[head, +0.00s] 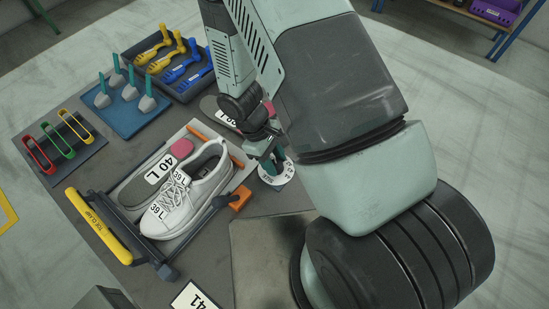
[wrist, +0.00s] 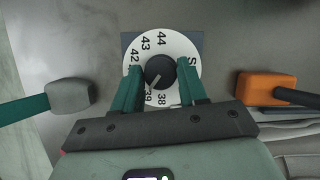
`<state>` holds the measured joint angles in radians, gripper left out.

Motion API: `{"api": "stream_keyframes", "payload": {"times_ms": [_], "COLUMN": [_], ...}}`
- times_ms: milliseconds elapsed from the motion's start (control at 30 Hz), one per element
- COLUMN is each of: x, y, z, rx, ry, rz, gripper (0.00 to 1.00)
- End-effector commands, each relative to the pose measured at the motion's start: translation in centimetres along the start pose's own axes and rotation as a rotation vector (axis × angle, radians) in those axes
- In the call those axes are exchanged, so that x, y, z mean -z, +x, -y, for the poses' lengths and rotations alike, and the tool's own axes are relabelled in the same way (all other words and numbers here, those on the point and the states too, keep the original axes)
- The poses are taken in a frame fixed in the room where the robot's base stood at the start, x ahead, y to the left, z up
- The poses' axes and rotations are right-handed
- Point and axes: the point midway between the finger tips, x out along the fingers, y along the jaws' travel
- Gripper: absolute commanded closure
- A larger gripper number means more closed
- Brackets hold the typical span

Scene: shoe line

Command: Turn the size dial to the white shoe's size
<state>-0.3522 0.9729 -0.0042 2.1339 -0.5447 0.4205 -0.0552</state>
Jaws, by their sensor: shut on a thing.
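The white shoe (head: 185,195) lies in a clamp frame in the head view, with a tag reading 39 L at its toe. The size dial (head: 280,177) is a white disc right of it, partly hidden by my gripper (head: 272,158). In the wrist view the dial (wrist: 146,42) shows 42, 43, 44 and 38, with a number like 39 at the lower left, partly covered by a finger. My gripper (wrist: 160,88) is shut on the dark centre knob (wrist: 159,69). The knob's pale pointer line slants to the lower left, near the 39; its exact mark is unclear.
A sole marked 40 L (head: 137,188) lies beside the shoe. The yellow toe clamp handle (head: 103,226) is at left, an orange block (head: 240,198) at right. Trays of tools (head: 170,62) stand behind. In the wrist view, a grey-headed tool (wrist: 71,95) and orange-headed tool (wrist: 266,88) flank the dial.

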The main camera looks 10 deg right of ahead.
Motion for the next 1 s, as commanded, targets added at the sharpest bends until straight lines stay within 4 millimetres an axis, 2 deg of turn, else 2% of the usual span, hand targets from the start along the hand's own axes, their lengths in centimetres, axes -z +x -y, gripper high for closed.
{"api": "stream_keyframes", "payload": {"times_ms": [300,767,800,933,1000], "x": [0.05,0.04,0.03,0.02,0.02], "y": [0.08,0.1,0.11,0.08,0.07], "z": [0.07,0.06,0.06,0.06,0.06], "rx": [-0.035,-0.039,-0.039,-0.039,-0.039], "ry": [-0.085,-0.095,-0.095,-0.094,-0.094], "rz": [-0.002,-0.002,-0.002,-0.001,-0.001], "gripper": [0.88,0.88,0.53,0.34,0.34]}}
